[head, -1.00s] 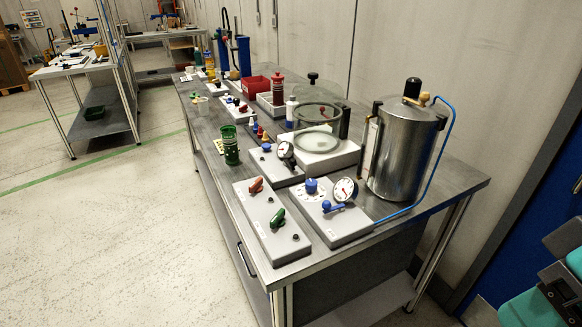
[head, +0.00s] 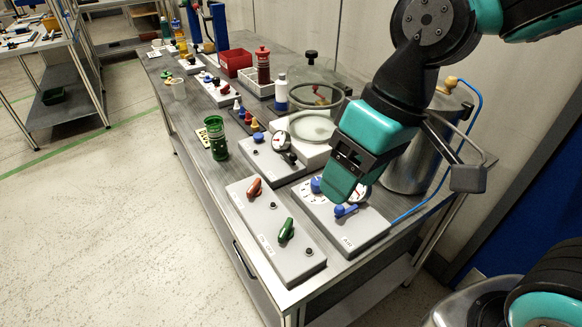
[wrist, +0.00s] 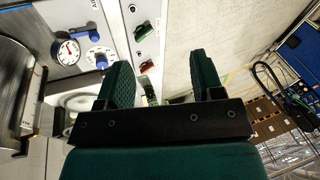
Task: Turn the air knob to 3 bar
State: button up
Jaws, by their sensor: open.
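The air panel (head: 366,231) is a grey box at the table's near right, with a blue round knob (head: 316,185) on a white marked scale. A blue lever (head: 346,211) sits in front of the knob. A white-faced gauge (head: 364,193) is partly hidden behind my gripper (head: 343,192). In the wrist view, the knob (wrist: 101,61), the gauge (wrist: 67,52) and the lever (wrist: 90,36) are at upper left. My gripper is open and empty there (wrist: 162,78), its fingers apart and to the right of the knob. It appears above the panel. The knob's exact setting is too small to read.
Beside the air panel is a grey box with a red handle (head: 254,187) and a green handle (head: 286,230). A metal drum (head: 405,172) with a blue hose (head: 478,110) stands behind my arm. A green cup (head: 216,138) and glass vessel (head: 312,90) stand farther back.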

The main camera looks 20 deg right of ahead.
jog(key=w+d+r+m+h+p, duration=0.1)
jog(key=w+r+m+p, duration=0.2)
jog(key=w, duration=0.7)
jog(key=m+h+p, duration=0.2)
jog(key=m+p, duration=0.1)
jog(key=p, duration=0.2)
send_over(318, 181)
notch_tip(318, 181, down, 5)
jog(key=shift+h, duration=0.3)
notch_tip(318, 181, down, 18)
jog(key=p, duration=0.4)
jog(key=shift+r, duration=0.2)
jog(key=shift+f, duration=0.45)
jog(key=c, duration=0.9)
